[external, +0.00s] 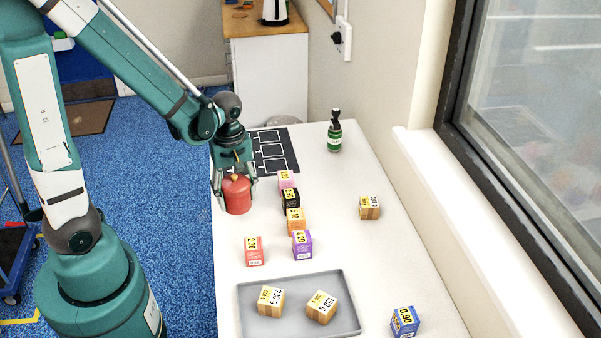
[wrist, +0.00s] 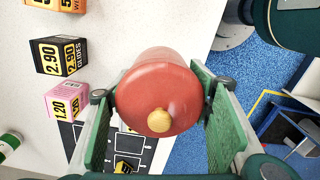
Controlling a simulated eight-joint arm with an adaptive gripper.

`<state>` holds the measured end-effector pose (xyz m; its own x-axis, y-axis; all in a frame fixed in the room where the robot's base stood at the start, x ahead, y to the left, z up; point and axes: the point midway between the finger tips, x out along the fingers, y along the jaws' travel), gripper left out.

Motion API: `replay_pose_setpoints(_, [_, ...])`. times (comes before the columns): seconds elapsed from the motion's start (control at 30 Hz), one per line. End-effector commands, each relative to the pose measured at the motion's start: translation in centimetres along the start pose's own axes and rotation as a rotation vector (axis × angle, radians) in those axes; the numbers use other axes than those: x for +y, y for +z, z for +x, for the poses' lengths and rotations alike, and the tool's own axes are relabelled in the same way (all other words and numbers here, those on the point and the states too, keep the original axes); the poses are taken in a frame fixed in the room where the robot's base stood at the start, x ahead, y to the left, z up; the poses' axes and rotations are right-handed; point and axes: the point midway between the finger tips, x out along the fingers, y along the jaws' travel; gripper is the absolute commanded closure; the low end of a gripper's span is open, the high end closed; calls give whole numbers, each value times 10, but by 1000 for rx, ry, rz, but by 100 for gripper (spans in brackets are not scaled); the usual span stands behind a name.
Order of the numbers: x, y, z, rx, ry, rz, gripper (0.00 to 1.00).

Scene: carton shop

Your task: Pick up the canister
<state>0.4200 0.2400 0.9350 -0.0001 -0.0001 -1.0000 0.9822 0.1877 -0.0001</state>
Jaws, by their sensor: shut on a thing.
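The red canister (external: 237,196) with a small orange knob on top is at the left edge of the white table in the external view. It fills the middle of the wrist view (wrist: 160,90), knob toward the camera. My gripper (external: 236,186) comes down over it from above, with one finger on each side. In the wrist view the green finger pads of my gripper (wrist: 160,100) press against both sides of the canister. The gripper is shut on it. I cannot tell whether its bottom touches the table.
Several small cartons stand right of the canister, the pink one (external: 286,180) and black one (external: 290,199) closest. A grey tray (external: 247,325) holds two cartons at the front. A dark bottle (external: 334,137) stands at the back, near a black mat (external: 287,147). The table's left edge is close.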

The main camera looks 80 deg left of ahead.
Motion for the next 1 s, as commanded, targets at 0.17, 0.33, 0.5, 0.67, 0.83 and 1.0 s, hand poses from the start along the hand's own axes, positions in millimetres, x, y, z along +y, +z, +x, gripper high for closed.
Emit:
replay_pose_setpoints(0.17, [-1, 0, -22, 0, 0, 0, 82])
replay_pose_setpoints(0.33, [0, 0, -39, 0, 0, 0, 82])
replay_pose_setpoints(0.5, [0, 0, -49, 0, 0, 0, 82])
replay_pose_setpoints(0.67, [0, 0, -53, 0, 0, 0, 82])
replay_pose_setpoints(0.83, [0, 0, -53, 0, 0, 0, 82])
replay_pose_setpoints(1.0, [0, 0, -53, 0, 0, 0, 82])
